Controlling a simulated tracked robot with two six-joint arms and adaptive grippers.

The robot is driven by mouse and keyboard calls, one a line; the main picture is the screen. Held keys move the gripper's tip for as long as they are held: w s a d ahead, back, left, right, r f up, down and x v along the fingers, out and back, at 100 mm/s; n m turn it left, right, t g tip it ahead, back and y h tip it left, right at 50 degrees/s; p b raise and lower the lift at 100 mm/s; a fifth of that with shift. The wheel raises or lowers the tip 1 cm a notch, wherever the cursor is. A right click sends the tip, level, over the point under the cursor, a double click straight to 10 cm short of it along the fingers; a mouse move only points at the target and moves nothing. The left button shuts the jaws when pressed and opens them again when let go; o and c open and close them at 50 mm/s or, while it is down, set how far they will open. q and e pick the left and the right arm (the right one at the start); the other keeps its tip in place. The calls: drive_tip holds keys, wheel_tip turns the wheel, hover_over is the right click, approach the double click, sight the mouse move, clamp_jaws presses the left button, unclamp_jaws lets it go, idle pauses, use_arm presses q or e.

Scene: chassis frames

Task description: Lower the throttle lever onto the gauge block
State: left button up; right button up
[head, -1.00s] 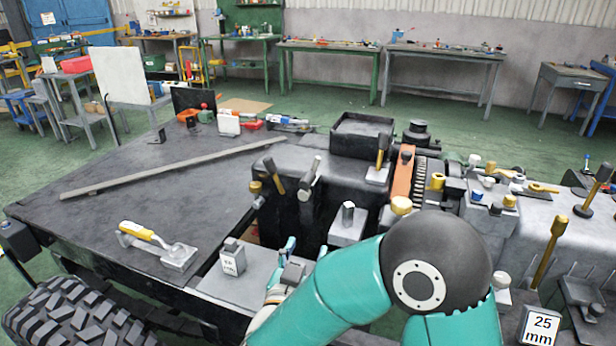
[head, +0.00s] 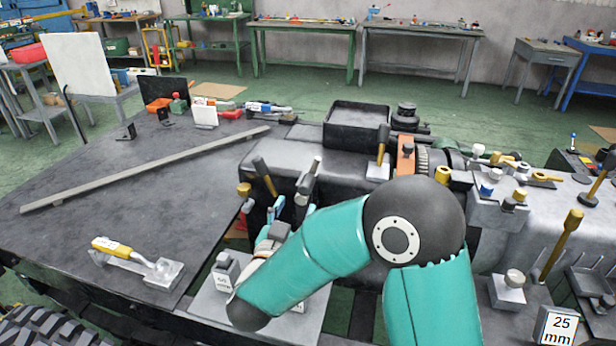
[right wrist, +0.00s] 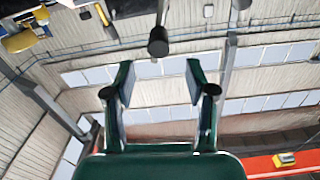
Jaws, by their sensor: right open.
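My right gripper (head: 290,204) stands near the chassis edge, beyond my teal forearm. In the right wrist view its two fingers (right wrist: 160,82) are apart with nothing between them. A lever with a dark knob (right wrist: 158,42) shows just past the fingertips, about midway between them. In the head view two levers stand by the gripper: a grey-headed one (head: 311,175) and a dark-and-brass one (head: 264,174). I cannot tell which is the throttle lever. A gauge block (head: 224,268) with a partly hidden mm label stands on a plate left of my forearm. My left gripper is out of view.
A block marked 25 mm (head: 557,327) stands at the lower right. A yellow-handled tool (head: 125,252) and a long bar (head: 145,170) lie on the dark panel. A black tray (head: 356,128) sits behind the levers. Several other levers and knobs crowd the right side.

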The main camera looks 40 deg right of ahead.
sight(309, 180)
drive_tip(key=p+x, duration=0.1)
drive_tip(key=x, duration=1)
drive_tip(key=shift+d+p, duration=0.25)
drive_tip(key=shift+p, duration=0.15)
drive_tip(key=shift+c, duration=0.2)
clamp_jaws()
